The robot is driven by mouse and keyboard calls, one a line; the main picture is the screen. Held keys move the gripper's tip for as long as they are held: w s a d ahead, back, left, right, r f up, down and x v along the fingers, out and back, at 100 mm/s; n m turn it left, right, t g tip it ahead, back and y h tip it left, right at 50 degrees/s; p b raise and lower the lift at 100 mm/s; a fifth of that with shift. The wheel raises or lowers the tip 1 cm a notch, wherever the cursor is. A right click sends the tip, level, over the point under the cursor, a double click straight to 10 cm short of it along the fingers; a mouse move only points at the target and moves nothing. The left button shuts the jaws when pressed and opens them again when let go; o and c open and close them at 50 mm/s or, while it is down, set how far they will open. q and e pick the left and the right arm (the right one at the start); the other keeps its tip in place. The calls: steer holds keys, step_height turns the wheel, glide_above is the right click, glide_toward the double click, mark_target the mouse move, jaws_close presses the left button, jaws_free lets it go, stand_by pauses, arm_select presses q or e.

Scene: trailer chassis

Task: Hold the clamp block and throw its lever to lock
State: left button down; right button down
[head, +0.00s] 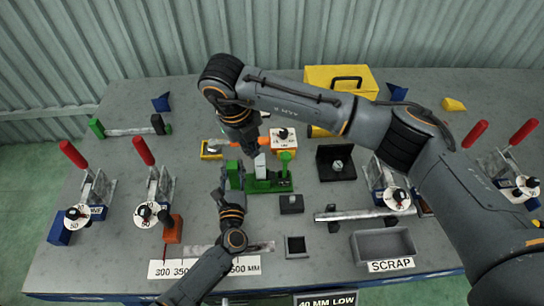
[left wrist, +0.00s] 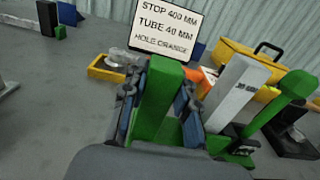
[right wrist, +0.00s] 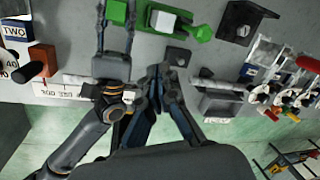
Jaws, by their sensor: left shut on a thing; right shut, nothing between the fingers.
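The green clamp block (head: 268,185) stands on the table's middle. In the left wrist view, my left gripper (left wrist: 160,105) is shut on its green upright post (left wrist: 163,85), one finger on each side. A pale grey post (left wrist: 232,90) stands beside it. The green lever (left wrist: 278,115) stands raised and tilted at the block's right side; its knob also shows in the head view (head: 286,156). My right gripper (right wrist: 162,72) is shut and empty, above and apart from the block. The right arm partly hides the block's back in the head view.
A sign (left wrist: 166,25) reads stop 400 mm, tube 40 mm, hole orange. Red-handled toggle clamps (head: 150,195) stand at left and right. A black bracket (head: 335,165), a small dark block (head: 291,204) and the scrap tray (head: 384,244) lie nearby. A yellow case (head: 340,78) stands behind.

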steer(key=shift+s+a+r+m+t+h, duration=0.1)
steer(key=shift+a+r+m+t+h, duration=0.4)
steer(key=shift+m+h, duration=0.3)
glide_above(285, 166)
steer(key=s+a, duration=0.1)
steer(key=a, duration=0.2)
steer(key=shift+f, duration=4.85)
steer(key=shift+s, duration=0.2)
steer(key=shift+d+y, duration=0.4)
